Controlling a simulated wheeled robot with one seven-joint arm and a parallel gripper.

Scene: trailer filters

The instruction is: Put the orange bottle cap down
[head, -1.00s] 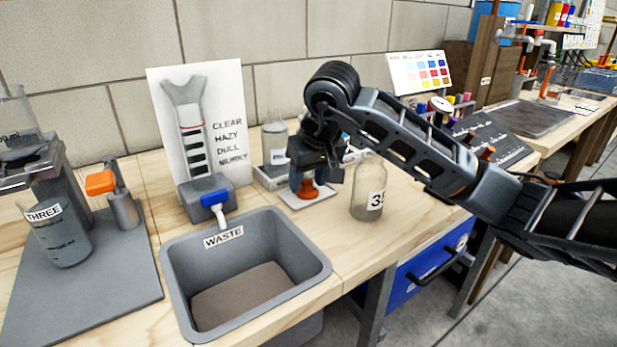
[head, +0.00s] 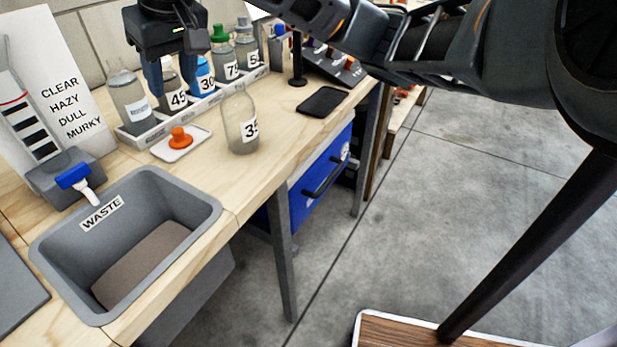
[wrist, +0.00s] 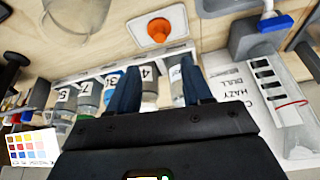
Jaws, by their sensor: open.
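The orange bottle cap (head: 180,138) sits on a small white tray (head: 170,153) on the wooden bench, and it also shows in the wrist view (wrist: 158,29). My gripper (head: 176,92) is above the bottle rack, behind the cap in the head view and apart from it. A clear bottle (head: 240,122) with a partly seen label starting with 3 stands without a cap to the right of the tray.
A white rack (head: 150,127) of labelled bottles stands behind the tray. The grey WASTE basin (head: 205,207) is set in the bench at front left. A clarity card (head: 62,95) stands at the left. A black pad (head: 322,102) lies at the right. Bare wood surrounds the uncapped bottle.

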